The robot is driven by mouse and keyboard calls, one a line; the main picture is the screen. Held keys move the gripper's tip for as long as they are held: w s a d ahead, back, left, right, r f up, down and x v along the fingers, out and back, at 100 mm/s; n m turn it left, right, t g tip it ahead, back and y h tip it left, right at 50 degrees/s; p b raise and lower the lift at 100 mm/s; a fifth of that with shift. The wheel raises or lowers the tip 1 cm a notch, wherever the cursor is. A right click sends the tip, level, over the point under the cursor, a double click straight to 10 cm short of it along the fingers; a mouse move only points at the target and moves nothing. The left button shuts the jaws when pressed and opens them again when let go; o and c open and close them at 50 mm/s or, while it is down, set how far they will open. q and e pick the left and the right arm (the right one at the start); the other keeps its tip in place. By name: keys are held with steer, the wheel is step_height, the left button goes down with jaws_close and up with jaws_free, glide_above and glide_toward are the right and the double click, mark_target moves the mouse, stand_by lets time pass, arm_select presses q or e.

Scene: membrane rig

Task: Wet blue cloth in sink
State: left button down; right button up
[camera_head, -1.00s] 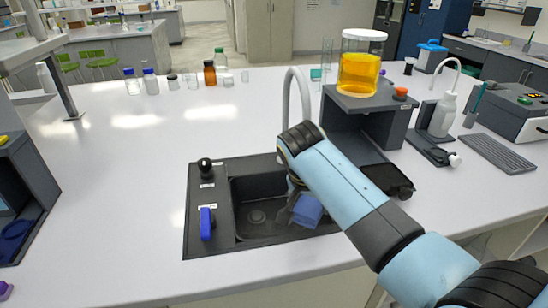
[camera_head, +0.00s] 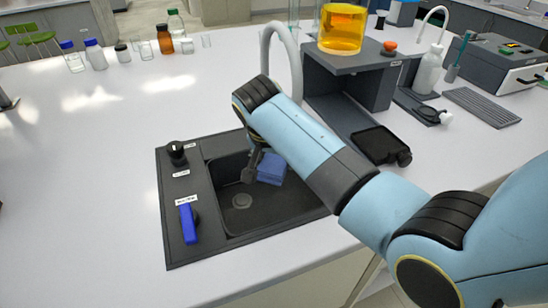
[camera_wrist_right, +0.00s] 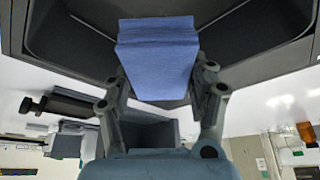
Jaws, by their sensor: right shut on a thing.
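A folded blue cloth (camera_head: 271,169) hangs inside the dark sink basin (camera_head: 240,215) in the head view. In the right wrist view the cloth (camera_wrist_right: 157,58) sits between the fingers of my right gripper (camera_wrist_right: 160,90), which is shut on it. In the head view my right gripper (camera_head: 254,168) is partly hidden by my own wrist. The grey curved faucet (camera_head: 281,35) rises behind the basin. A blue lever (camera_head: 188,222) and a black knob (camera_head: 176,152) are on the sink's left panel. I cannot tell whether the cloth is wet. My left gripper is out of view.
A dark stand (camera_head: 346,75) right of the faucet bears a beaker of orange liquid (camera_head: 342,28). A black tray (camera_head: 381,146) lies in front of it. Several bottles, including a brown one (camera_head: 165,40), stand at the back left. The white counter (camera_head: 90,140) left of the sink is clear.

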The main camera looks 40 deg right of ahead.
mark_target(275, 169)
step_height(275, 169, down, 3)
steer(key=shift+f+b, duration=0.1)
steer(key=shift+b, duration=1.1)
steer(key=shift+f, duration=0.4)
steer(key=shift+f+b, duration=3.8)
steer(key=shift+f, duration=2.05)
steer(key=shift+r, duration=0.1)
step_height(275, 169, up, 14)
steer(key=p, duration=1.4)
steer(key=shift+p, duration=0.3)
step_height(275, 169, up, 2)
steer(key=shift+r+p, duration=0.2)
steer(key=shift+p, duration=0.8)
steer(key=shift+f, duration=0.1)
